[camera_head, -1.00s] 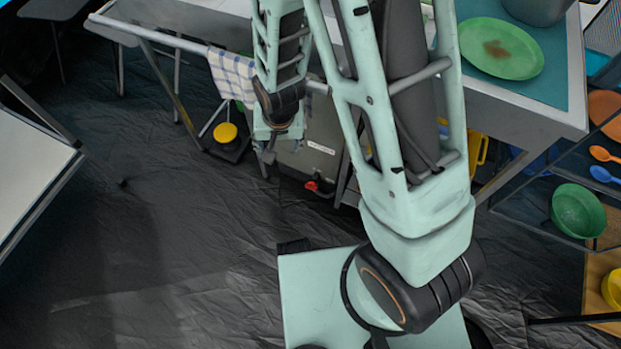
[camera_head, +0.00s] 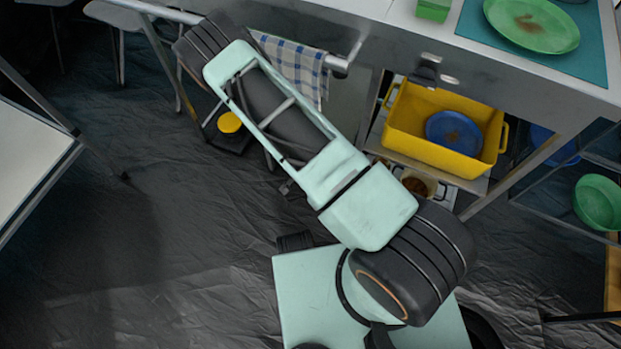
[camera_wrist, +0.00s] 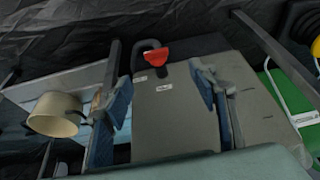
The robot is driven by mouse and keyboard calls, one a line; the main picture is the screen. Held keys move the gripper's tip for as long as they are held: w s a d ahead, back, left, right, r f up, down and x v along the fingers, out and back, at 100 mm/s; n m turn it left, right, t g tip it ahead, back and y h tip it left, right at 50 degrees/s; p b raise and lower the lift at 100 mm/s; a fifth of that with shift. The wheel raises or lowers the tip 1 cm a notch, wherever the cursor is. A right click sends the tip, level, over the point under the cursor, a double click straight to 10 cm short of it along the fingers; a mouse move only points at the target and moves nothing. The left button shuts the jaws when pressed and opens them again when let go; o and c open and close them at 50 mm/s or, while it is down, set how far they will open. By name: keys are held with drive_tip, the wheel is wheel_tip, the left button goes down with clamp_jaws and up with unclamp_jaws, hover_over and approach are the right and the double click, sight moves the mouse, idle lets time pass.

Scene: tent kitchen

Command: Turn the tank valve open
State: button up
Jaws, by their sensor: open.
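The grey tank (camera_wrist: 175,115) stands in the middle of the wrist view, with small white labels on its face. Its red valve (camera_wrist: 157,58) sits near the tank's far end, beside a dark curved hose or pipe. My gripper (camera_wrist: 160,76) is open and empty. Its blue-padded fingers stand apart on the left and right, with the tank between them in the picture. The valve appears beyond the fingertips, roughly midway between them, and no contact shows. In the head view my arm covers the valve and most of the tank area, and my gripper is hidden.
A counter (camera_head: 400,38) with a checkered towel (camera_head: 296,62) on its rail is close to my arm. Beneath it are a yellow bin (camera_head: 440,150) and a pot (camera_head: 418,186). A cream pot (camera_wrist: 57,114) shows left of my fingers. The floor (camera_head: 150,250) at left is clear.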

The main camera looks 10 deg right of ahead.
drive_tip(key=d+b+x, duration=0.1)
drive_tip(key=b+x, duration=0.3)
drive_tip(key=x, duration=0.8)
drive_tip(key=shift+f+h, duration=0.2)
drive_tip(key=shift+h, duration=0.1)
drive_tip(key=shift+s, duration=0.1)
drive_tip(key=c, duration=1.2)
drive_tip(key=shift+o, duration=0.2)
drive_tip(key=shift+w+a+f+n+g+h, duration=0.1)
drive_tip(key=shift+w+a+n+g+h, duration=0.15)
drive_tip(key=shift+g+h, duration=0.6)
drive_tip(key=shift+w+a+f+n+g+h, duration=0.2)
drive_tip(key=shift+g+h, duration=0.3)
drive_tip(key=shift+h, duration=0.7)
drive_tip(key=shift+w+a+f+n+g+h, duration=0.1)
drive_tip(key=shift+a+n+g+h, duration=0.2)
drive_tip(key=shift+g+h, duration=0.55)
drive_tip(key=shift+h, duration=0.7)
